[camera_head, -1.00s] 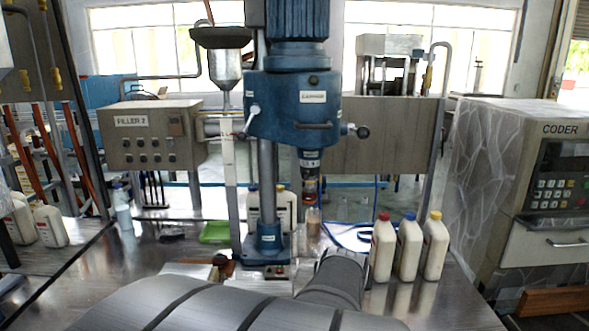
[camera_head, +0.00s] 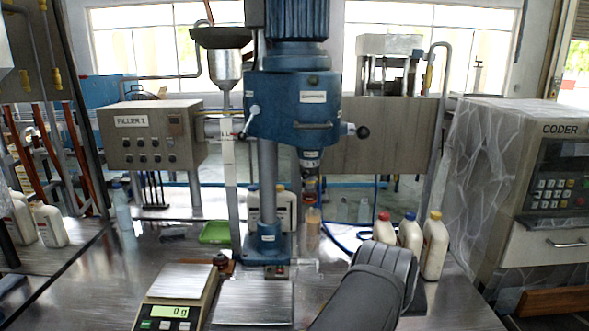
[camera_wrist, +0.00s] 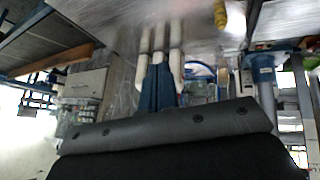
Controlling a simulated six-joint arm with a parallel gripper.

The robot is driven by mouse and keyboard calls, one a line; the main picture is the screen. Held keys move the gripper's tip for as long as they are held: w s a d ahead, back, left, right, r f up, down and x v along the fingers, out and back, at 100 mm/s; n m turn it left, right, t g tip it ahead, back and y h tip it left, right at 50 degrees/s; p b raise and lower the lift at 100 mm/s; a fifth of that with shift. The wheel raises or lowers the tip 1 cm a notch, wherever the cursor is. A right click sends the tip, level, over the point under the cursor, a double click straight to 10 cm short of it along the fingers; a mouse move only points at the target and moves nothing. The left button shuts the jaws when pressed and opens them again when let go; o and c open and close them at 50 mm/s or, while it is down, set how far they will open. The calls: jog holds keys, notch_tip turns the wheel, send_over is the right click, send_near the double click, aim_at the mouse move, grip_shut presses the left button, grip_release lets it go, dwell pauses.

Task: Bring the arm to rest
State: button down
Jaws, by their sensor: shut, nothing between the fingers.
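My arm rises from the bottom of the head view, and its dark grey rounded link stands in front of the red-capped bottle (camera_head: 383,230). My gripper (camera_wrist: 158,64) shows in the wrist view as a narrow blue-grey pair of fingers, shut with nothing between them; it is hidden in the head view. The wrist view is upside down and blurred, with the white bottles beyond the fingertips. The blue-capped bottle (camera_head: 410,236) and yellow-capped bottle (camera_head: 434,248) stand upright beside the red-capped one, whose lower part is covered by my arm.
A scale (camera_head: 178,285) reading 0 g and a bare metal plate (camera_head: 253,300) lie at front. Behind them stands the blue filler column (camera_head: 268,190), with a small amber container (camera_head: 313,228) beside it. A green tray (camera_head: 214,232) lies left of the column. The coder machine (camera_head: 520,200) bounds the right.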

jog(key=s+a+f+m, duration=0.1)
jog(key=s+a+f, duration=0.4)
jog(key=s, duration=0.1)
jog(key=shift+s+m+g+y, duration=0.25)
jog(key=shift+m+g+y, duration=0.05)
